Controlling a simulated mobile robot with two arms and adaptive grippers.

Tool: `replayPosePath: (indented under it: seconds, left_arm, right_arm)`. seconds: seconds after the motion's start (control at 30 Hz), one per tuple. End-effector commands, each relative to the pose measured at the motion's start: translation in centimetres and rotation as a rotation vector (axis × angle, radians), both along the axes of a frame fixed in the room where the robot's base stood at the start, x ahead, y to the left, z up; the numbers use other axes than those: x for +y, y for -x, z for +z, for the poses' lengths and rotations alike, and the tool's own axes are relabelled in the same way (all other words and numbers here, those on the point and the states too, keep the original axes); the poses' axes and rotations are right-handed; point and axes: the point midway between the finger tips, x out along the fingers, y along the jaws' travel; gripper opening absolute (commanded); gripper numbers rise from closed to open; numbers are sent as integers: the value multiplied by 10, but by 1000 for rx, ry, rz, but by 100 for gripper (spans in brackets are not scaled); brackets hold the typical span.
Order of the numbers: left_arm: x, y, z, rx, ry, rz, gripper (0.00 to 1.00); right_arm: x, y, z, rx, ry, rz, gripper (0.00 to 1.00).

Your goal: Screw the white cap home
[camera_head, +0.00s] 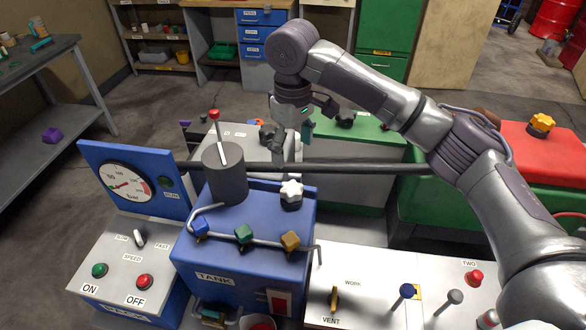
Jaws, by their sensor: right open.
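The white cap (291,190) is star-shaped and sits on a dark neck on top of the blue tank (250,262), near its back right corner. It looks upright; I cannot tell how far down it is threaded. My right gripper (291,132) hangs down from the arm that comes in from the right. It is open, behind and above the white cap and apart from it. Its fingers partly blend with the dark knobs behind. My left gripper is not in view.
A dark grey cylinder with a red-tipped lever (224,170) stands left of the cap. A dark horizontal pipe (370,168) runs behind it. A gauge panel (130,182) stands left; a white control panel (375,285) lies right.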

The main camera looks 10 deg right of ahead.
Motion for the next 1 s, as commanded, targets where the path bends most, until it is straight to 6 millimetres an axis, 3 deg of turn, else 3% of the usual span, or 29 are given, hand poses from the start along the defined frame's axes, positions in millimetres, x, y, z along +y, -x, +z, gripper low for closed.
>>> replayPosePath:
  seconds: [0.27,0.6,0.8,1.0]
  left_arm:
    - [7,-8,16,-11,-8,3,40]
    - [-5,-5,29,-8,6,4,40]
    - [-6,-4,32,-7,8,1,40]
    - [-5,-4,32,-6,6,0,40]
  right_arm:
    - [-1,1,-49,3,2,3,81]
    - [-1,1,-109,2,0,3,81]
    - [0,0,-125,0,0,4,81]
    - [0,0,-128,-1,-1,5,81]
